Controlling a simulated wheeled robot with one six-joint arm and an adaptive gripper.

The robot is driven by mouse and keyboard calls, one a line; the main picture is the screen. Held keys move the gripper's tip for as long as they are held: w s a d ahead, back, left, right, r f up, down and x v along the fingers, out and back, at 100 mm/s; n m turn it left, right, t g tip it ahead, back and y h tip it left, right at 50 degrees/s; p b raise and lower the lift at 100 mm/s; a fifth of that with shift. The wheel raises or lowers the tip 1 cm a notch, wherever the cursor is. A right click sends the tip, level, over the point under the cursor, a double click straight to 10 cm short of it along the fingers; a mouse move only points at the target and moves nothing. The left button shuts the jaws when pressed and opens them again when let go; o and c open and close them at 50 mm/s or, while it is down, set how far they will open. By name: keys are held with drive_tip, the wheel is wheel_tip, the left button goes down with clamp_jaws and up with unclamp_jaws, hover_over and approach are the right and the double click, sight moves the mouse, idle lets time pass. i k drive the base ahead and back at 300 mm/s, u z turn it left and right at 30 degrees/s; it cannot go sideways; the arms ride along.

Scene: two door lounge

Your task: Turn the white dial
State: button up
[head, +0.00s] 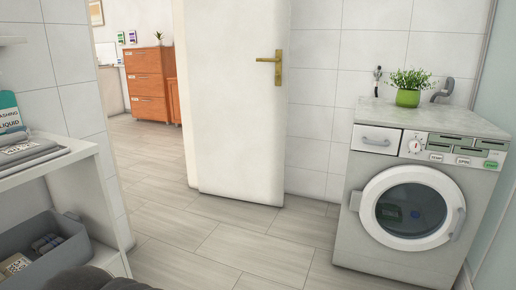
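The white dial (415,146) is a small round knob on the front control panel of the washing machine (352,222) at the right of the head view. It sits between the detergent drawer (376,139) and a group of grey-green panels and buttons. The dial is too small to read its exact setting. The machine's round door (379,183) is below it and looks shut.
A white door (235,100) with a brass handle stands open in the middle, with a wooden drawer cabinet (147,85) beyond. A white shelf (90,158) and grey bin (62,262) are at left. A potted plant (408,97) tops the machine. The tiled floor (240,250) between is clear.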

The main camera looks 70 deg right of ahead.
sight(414, 146)
drive_tip(key=z, duration=3.45)
drive_tip(key=k, duration=0.6)
drive_tip(key=u, duration=0.3)
drive_tip(key=i, duration=0.9)
